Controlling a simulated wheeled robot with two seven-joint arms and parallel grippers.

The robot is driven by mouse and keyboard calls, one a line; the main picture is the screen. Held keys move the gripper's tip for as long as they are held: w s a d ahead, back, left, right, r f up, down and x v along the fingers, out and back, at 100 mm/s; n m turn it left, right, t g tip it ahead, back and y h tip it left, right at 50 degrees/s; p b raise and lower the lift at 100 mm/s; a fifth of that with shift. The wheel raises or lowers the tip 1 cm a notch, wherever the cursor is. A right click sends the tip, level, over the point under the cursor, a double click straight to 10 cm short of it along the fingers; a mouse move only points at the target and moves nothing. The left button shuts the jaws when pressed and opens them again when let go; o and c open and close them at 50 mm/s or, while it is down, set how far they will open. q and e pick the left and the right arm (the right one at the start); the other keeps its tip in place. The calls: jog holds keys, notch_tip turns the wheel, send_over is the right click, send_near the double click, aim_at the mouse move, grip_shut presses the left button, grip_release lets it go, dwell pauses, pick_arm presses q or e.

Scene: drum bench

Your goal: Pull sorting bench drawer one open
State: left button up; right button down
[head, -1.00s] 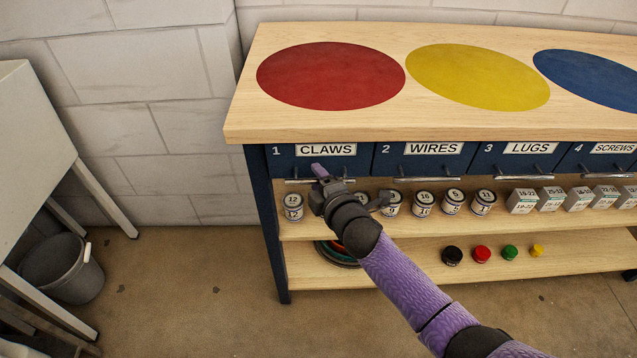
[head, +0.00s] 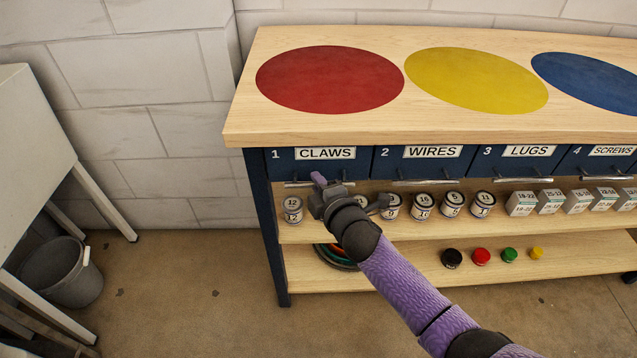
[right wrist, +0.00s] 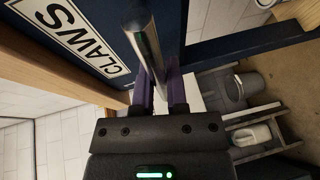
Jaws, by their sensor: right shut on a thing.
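Drawer one (head: 290,167) of the sorting bench is a dark blue front with a "1" and a CLAWS label (head: 325,153). It looks flush with the drawer beside it. Its metal bar handle (head: 296,184) runs along its lower edge. My right gripper (head: 319,181) is at this handle, with a purple finger showing above it. In the right wrist view the bar handle (right wrist: 145,38) passes between the two purple fingers of my right gripper (right wrist: 159,92), which is shut on it. My left gripper is in neither view.
Drawers for WIRES (head: 432,160), LUGS (head: 525,160) and SCREWS continue to the right. Several tins (head: 422,206) and small boxes stand on the shelf below. Coloured lids (head: 481,256) lie on the bottom shelf. A grey bin (head: 66,272) stands at the left. The floor before the bench is clear.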

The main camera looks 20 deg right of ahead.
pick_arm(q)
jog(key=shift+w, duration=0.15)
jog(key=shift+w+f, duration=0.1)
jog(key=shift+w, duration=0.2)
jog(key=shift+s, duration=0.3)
